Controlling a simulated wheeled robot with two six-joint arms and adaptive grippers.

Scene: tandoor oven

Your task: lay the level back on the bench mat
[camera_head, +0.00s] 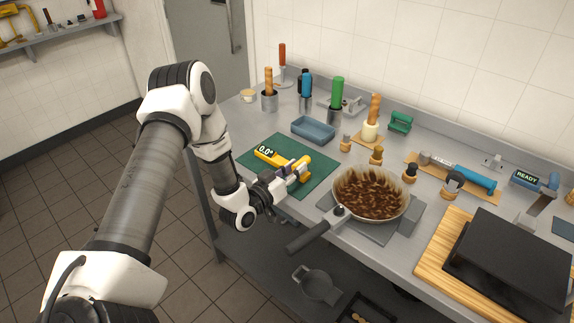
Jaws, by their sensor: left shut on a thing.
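The yellow level (271,157) with a dark display reading "0.0°" is at the green bench mat (315,188), in the middle of the view. My left gripper (294,174) reaches in from the left and is shut on the level near its right end. The gripper hides part of the level. I cannot tell whether the level touches the mat or is held just above it. My right gripper is not in view.
A pan (370,195) of brown food stands right of the mat, its handle pointing toward the front edge. A blue tray (313,130) and several upright tools in holders stand behind the mat. A black box (512,262) sits on a wooden board (447,243) at right.

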